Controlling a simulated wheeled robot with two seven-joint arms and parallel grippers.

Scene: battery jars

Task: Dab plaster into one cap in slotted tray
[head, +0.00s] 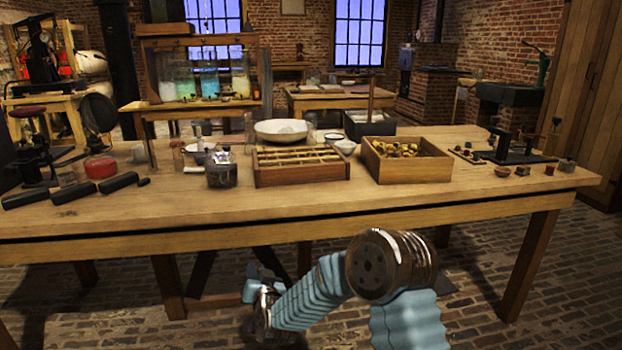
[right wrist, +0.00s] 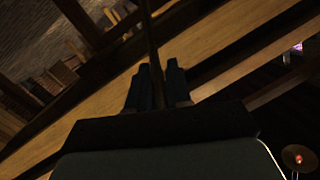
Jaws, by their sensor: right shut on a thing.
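The slotted tray (head: 302,176) is a wooden tray with pale slats, on the middle of the workbench. Whether caps sit in its slots is too small to tell. A wide white bowl (head: 281,131) stands behind it; its contents are unclear. My right gripper (head: 262,290) is low, in front of and below the table's front edge, well apart from the tray. In the right wrist view its two dark fingers (right wrist: 156,88) are shut on a thin dark rod (right wrist: 150,40) that points away between them. My left gripper is out of view.
Right of the tray is a wooden box (head: 408,172) of small brass-coloured pieces. Left of it stands a dark glass jar (head: 221,176). Small white bowls (head: 345,147) sit behind. Dark cylinders (head: 118,182) lie at left. The bench front (head: 430,205) is clear.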

